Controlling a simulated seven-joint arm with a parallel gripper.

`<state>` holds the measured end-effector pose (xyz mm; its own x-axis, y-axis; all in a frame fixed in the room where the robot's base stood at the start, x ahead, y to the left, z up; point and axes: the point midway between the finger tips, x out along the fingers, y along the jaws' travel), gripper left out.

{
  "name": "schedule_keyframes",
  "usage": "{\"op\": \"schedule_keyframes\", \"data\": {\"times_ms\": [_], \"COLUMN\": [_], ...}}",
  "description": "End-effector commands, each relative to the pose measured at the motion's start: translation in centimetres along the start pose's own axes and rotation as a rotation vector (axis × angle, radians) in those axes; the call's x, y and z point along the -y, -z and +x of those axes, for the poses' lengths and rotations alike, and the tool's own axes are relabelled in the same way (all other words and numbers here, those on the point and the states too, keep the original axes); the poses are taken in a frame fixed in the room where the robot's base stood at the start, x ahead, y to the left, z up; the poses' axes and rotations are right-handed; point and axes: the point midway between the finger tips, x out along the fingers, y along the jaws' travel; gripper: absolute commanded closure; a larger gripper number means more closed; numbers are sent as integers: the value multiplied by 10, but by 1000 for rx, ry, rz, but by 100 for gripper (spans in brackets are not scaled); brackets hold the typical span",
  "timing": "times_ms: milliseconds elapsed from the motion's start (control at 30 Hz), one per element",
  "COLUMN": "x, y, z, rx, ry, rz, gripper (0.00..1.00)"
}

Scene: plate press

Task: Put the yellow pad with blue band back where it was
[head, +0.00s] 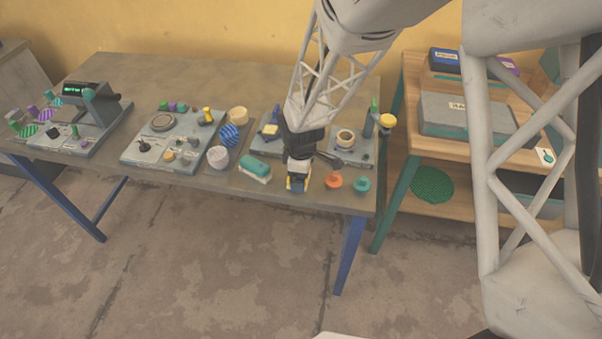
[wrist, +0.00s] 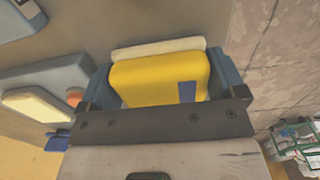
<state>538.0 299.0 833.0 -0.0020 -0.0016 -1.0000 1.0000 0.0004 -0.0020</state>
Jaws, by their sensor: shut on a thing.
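My gripper (head: 297,186) is low over the front edge of the long grey table. The yellow pad with blue band (wrist: 155,82) sits between its two blue-grey fingers (wrist: 160,75) in the wrist view. A pale layer shows along the pad's far edge, and the blue band (wrist: 187,91) shows as a patch near its right side. In the head view the pad is small, a bit of yellow and blue at the fingertips. I cannot tell whether it touches the table.
A teal pad with a white base (head: 255,168) lies just left of my gripper. An orange knob (head: 333,181) and a teal knob (head: 362,185) stand to its right. A grey board (head: 265,147) is behind it. A wooden shelf unit (head: 402,110) stands beyond the table's right end.

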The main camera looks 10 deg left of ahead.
Motion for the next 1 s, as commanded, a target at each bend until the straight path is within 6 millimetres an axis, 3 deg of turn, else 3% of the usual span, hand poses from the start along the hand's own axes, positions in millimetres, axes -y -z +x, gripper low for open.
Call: {"op": "schedule_keyframes", "data": {"times_ms": [467,500,567,1000], "x": [0,0,0,0], "y": [0,0,0,0], "z": [5,5,5,-2], "rx": [0,-1,-1,-1], "ry": [-1,-1,-1,-2], "rz": [0,0,0,0], "gripper": [29,9,0,0]}}
